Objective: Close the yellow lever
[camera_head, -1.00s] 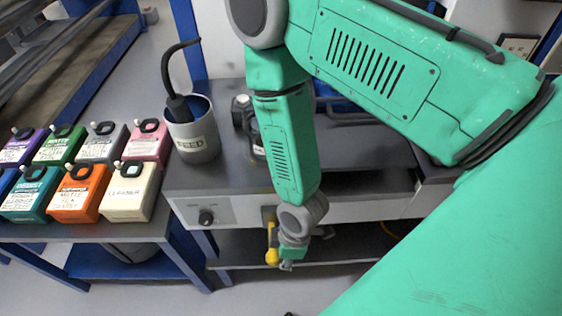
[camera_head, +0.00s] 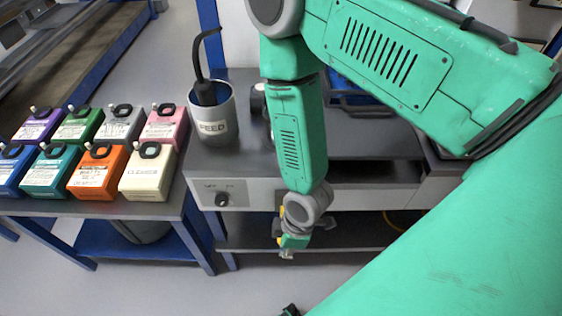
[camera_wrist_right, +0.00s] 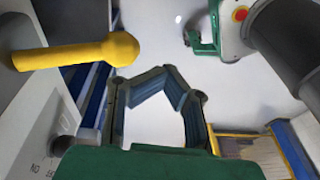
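The yellow lever (camera_wrist_right: 80,52) shows in the right wrist view at the upper left, with a rounded knob end pointing right. In the head view only slivers of yellow (camera_head: 280,238) show, as my right wrist and gripper cover most of it. My right gripper (camera_head: 287,254) hangs in front of the grey machine's (camera_head: 345,199) lower front. In the right wrist view its fingers (camera_wrist_right: 167,77) meet at the tips with nothing between them. The lever is to the left of the fingers there, apart from them.
A dark control knob (camera_head: 222,199) is on the machine front, left of my right arm. A grey feed cup (camera_head: 214,125) stands on the machine top. Several coloured containers (camera_head: 97,172) stand on the table at left. The floor (camera_head: 170,290) in front is open.

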